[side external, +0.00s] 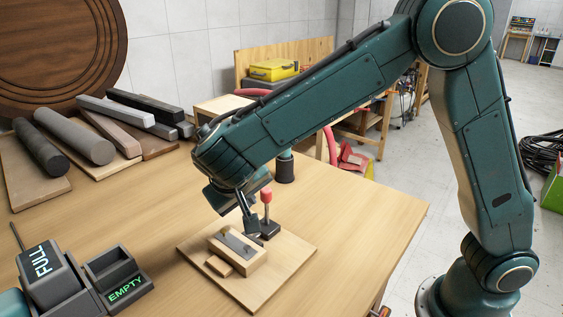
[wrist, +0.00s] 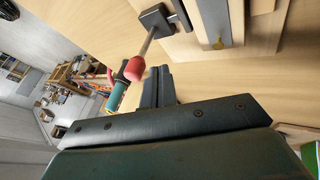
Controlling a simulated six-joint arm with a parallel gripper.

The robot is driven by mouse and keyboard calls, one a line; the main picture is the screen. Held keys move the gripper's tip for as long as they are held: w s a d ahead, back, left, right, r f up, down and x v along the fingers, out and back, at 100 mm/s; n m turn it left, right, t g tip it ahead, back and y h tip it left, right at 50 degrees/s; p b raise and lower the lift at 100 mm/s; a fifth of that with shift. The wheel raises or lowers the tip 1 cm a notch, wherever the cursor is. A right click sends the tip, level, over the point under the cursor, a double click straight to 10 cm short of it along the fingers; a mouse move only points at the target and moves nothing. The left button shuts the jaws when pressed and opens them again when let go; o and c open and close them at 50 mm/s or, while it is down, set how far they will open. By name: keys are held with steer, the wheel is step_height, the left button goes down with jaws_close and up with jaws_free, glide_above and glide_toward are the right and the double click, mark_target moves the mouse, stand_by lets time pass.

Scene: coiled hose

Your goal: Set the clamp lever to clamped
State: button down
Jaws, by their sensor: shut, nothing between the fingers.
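The clamp lever (side external: 266,196) has a red knob on a thin metal rod and stands nearly upright from a dark base (side external: 269,230) on a light wooden board (side external: 292,246). A wooden block (side external: 254,262) with a grey metal strip (side external: 237,244) lies in front of the base. My gripper (side external: 251,229) is shut and empty, low and just left of the lever in the side view. In the wrist view, the red knob (wrist: 134,68) is left of my fingers (wrist: 159,82), with the rod leading up to the dark base (wrist: 155,20). Contact with the lever cannot be told.
A teal and dark cylinder (side external: 285,168) stands behind the lever. Trays marked FULL (side external: 45,275) and EMPTY (side external: 118,281) sit at the front left. Several bars and rods (side external: 75,135) lie at the back left. The table's right side (side external: 360,220) is clear.

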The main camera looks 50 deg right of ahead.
mark_target(269, 188)
steer(key=shift+s+d, duration=0.1)
steer(key=shift+d, duration=0.65)
steer(key=shift+d+r+y, duration=0.1)
steer(key=shift+d+y, duration=0.3)
steer(key=shift+d, duration=0.1)
steer(key=shift+d+r+y, duration=0.2)
steer(key=shift+d+y, duration=0.5)
steer(key=shift+d+m+y, duration=0.4)
steer(key=shift+d+y, duration=0.7)
steer(key=d+f+m+y, duration=0.1)
steer(key=d+f+y, duration=0.3)
steer(key=d+y, duration=0.4)
steer(key=shift+f, duration=0.2)
steer(key=shift+r, duration=0.15)
